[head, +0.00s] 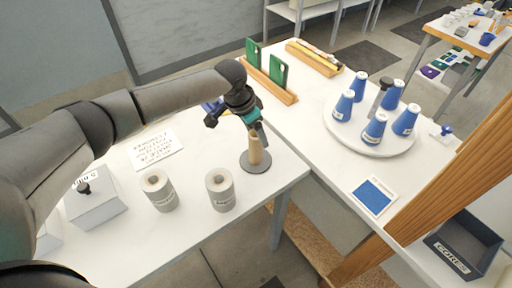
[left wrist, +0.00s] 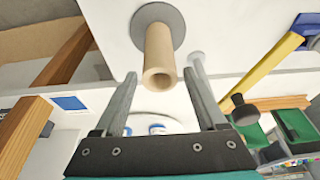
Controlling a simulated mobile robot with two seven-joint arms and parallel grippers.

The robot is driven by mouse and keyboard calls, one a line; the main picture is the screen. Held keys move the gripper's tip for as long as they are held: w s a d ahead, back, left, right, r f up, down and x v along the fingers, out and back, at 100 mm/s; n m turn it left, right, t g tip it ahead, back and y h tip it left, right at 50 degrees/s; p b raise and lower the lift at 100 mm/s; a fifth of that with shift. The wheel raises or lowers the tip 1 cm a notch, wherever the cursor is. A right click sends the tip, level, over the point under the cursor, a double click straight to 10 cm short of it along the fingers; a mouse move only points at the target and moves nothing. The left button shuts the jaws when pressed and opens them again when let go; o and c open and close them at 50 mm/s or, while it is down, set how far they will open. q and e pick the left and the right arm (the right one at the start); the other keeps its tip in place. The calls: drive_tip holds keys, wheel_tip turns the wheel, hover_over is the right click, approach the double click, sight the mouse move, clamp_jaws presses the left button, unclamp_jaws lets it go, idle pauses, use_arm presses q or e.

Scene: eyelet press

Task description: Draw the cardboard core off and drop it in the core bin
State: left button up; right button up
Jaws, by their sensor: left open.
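The tan cardboard core (head: 255,152) stands upright on a round grey base (head: 254,168) near the table's right edge. In the left wrist view the core (left wrist: 159,58) shows its hollow end, with the grey base (left wrist: 174,22) behind it. My left gripper (head: 257,128) is directly above the core in the head view. In the left wrist view its two fingers (left wrist: 163,92) are spread apart, with the core's end between and ahead of them, and nothing is held. The dark core bin (head: 480,240), labelled CORES, is at the lower right. My right gripper is not in view.
Two grey-white rolls (head: 220,190) (head: 158,190) stand left of the base. A white turntable (head: 372,140) holds several blue cones. A blue-and-white card (head: 374,196) lies near it. A wooden post (head: 450,180) rises beside the bin. A gap separates the near table from the right counter.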

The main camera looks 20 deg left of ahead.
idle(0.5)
use_arm(q)
drive_tip(key=shift+p, duration=0.45)
drive_tip(key=shift+p, duration=0.45)
drive_tip(key=shift+c, duration=0.4)
clamp_jaws()
idle(0.4)
